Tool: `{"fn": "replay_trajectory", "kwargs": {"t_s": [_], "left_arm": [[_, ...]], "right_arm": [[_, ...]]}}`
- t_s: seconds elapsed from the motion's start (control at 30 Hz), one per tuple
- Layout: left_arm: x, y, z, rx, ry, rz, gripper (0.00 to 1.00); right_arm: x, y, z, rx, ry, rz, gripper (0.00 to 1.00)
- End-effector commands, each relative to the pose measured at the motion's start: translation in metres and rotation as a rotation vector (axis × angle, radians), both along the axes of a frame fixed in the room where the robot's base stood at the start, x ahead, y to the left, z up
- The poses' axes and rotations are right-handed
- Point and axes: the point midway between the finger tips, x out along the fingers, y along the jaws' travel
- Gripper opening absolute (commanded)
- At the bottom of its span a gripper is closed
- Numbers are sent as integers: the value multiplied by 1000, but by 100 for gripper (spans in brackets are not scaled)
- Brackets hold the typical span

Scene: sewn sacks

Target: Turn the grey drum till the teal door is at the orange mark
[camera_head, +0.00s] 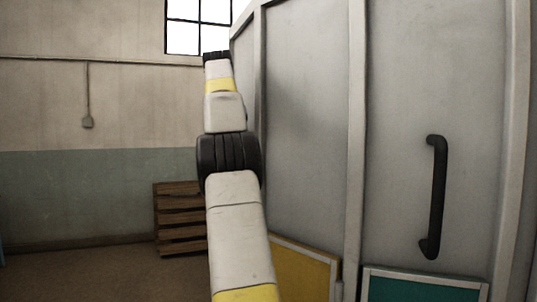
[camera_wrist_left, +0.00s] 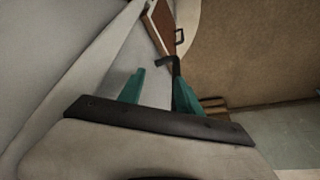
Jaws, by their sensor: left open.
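The tall grey drum (camera_head: 310,110) with pale upright ribs fills the right of the head view. The teal door (camera_head: 420,288) shows only its upper part at the bottom edge, below a black upright handle (camera_head: 436,197). My left arm reaches up and forward along the drum's left side; its fingers are hidden in the head view. In the left wrist view my left gripper (camera_wrist_left: 159,76) is open, with teal fingers beside the drum's grey wall. A black bent bar (camera_wrist_left: 174,66) shows close to the right finger; I cannot tell whether it is between the fingers. No orange mark is identifiable.
A yellow panel (camera_head: 303,272) is low on the drum, left of the teal door. A rust-brown panel (camera_wrist_left: 160,24) with a small black handle shows in the wrist view. Wooden pallets (camera_head: 178,219) stand by the back wall. Floor at left is clear.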

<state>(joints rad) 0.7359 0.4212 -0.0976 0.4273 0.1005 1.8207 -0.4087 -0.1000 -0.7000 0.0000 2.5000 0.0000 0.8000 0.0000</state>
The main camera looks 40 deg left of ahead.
Motion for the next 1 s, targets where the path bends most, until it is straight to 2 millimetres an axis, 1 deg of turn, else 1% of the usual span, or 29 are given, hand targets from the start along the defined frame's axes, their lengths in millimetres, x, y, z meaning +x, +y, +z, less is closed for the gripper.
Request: {"fn": "replay_trajectory", "kwargs": {"t_s": [0.1, 0.33, 0.5, 0.67, 0.8, 1.0], "left_arm": [[-5, -2, 4, 0, 0, 0, 41], [-17, -7, 5, 0, 1, 0, 41], [-30, -13, 4, 0, 0, 1, 41], [-55, -23, 4, -1, 0, 1, 41], [-79, -33, 4, 0, -1, 1, 41], [-104, -43, 3, 0, 0, -1, 41]], "right_arm": [[0, 0, 0, 0, 0, 0, 0], [0, 0, 0, 0, 0, 0, 0], [0, 0, 0, 0, 0, 0, 0], [0, 0, 0, 0, 0, 0, 0], [0, 0, 0, 0, 0, 0, 0], [0, 0, 0, 0, 0, 0, 0]]}}
